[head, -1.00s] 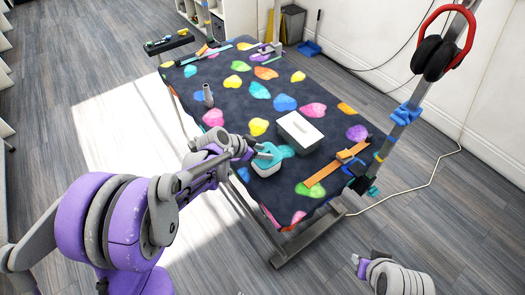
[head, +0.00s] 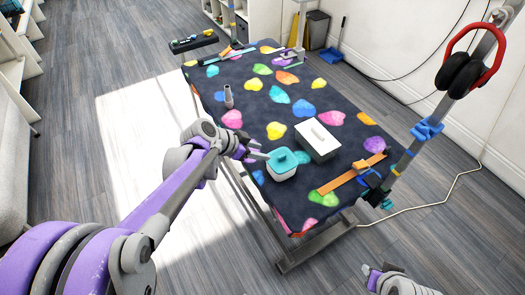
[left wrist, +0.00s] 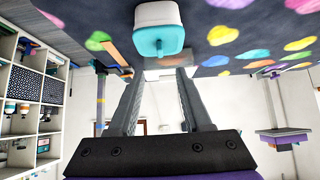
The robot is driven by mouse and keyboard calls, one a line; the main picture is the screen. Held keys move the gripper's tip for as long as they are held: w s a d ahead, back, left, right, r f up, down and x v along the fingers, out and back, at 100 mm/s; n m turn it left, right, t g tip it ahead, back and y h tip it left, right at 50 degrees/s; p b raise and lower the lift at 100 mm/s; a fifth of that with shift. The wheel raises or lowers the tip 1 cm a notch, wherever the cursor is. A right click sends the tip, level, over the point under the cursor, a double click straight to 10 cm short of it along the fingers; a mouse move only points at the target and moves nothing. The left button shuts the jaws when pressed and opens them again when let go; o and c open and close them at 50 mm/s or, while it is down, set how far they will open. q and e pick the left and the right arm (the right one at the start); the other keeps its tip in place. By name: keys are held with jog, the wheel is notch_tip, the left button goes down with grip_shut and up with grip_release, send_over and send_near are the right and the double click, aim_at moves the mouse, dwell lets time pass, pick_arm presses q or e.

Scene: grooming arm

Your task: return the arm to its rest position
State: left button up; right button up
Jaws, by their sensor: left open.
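My left arm reaches in from the left in the head view. Its gripper (head: 266,155) is open and empty, just left of a small white tub with a teal lid (head: 283,165). The tub sits upright on the dark grooming table (head: 250,105) near its left edge. In the left wrist view the picture is upside down; the open fingers (left wrist: 160,76) point towards the tub (left wrist: 160,38), with a visible gap. My right gripper (head: 370,271) shows at the lower right of the head view, clear of the table; its jaw opening is too small to judge.
A white-topped box (head: 318,138) stands beside the tub. A grey bottle (head: 228,97) stands further back. An orange strap (head: 350,176) lies near the right post, where red headphones (head: 465,65) hang. The floor left of the table is clear.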

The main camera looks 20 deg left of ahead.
dwell(0.4)
pick_arm(q)
jog(key=s+d+n+g+y+p, duration=0.1)
jog(key=s+n+y, duration=0.4)
jog(key=s, duration=1.6)
jog(key=d+n+p, duration=0.1)
jog(key=n, duration=0.1)
jog(key=shift+d+r+n+g+y+p, duration=0.15)
jog(key=shift+d+n+g+y+p, duration=0.15)
jog(key=shift+d, duration=0.1)
jog(key=shift+w, duration=0.1)
